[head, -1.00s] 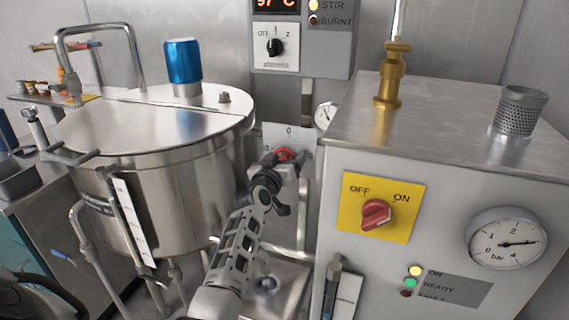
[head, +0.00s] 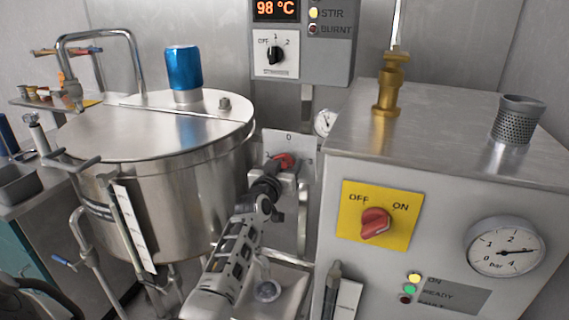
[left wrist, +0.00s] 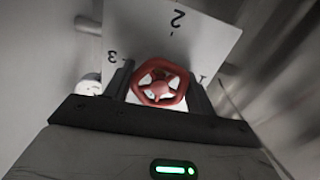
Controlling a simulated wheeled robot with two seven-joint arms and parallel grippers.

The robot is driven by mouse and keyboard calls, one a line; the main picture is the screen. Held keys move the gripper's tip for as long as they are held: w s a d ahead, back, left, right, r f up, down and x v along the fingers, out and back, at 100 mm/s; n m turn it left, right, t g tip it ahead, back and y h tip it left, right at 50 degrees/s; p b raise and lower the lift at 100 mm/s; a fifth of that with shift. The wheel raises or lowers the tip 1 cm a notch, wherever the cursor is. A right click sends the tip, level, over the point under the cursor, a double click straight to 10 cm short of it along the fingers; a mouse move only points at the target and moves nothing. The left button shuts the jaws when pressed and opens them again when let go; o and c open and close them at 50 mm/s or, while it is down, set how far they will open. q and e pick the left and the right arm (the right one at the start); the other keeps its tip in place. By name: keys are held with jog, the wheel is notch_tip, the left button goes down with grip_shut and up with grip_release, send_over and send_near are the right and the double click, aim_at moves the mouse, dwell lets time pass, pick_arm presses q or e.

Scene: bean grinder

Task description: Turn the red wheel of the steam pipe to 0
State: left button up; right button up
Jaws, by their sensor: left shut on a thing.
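The red wheel (head: 284,161) sits on the steam pipe in front of a white dial plate (head: 303,150), which shows a 0 at its top in the head view. My left gripper (head: 274,178) reaches it from below and is shut on the wheel, partly covering it. In the left wrist view the wheel (left wrist: 160,84) lies between the two dark fingers (left wrist: 160,88). There the plate (left wrist: 205,35) shows an upside-down 2 at the top and a 3 at the left. Which number the wheel points to cannot be told. My right gripper is not in view.
A steel kettle (head: 185,190) with a blue motor cap (head: 183,68) stands at the left. A steel steam box (head: 455,270) with a red switch (head: 375,222) and gauge (head: 505,246) stands close at the right. The gap between them is narrow.

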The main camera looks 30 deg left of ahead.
pick_arm(q)
jog(key=m+p, duration=0.1)
jog(key=m, duration=0.3)
jog(key=shift+m, duration=0.3)
jog(key=m+p, duration=0.1)
jog(key=m, duration=0.2)
jog(key=shift+m, duration=0.3)
jog(key=m, duration=0.4)
jog(key=shift+m, duration=1.7)
jog(key=shift+a, duration=0.1)
jog(key=o, duration=1)
jog(key=shift+s, duration=0.15)
jog(key=b+v, duration=0.1)
jog(key=v, duration=1.4)
jog(key=shift+s, duration=0.4)
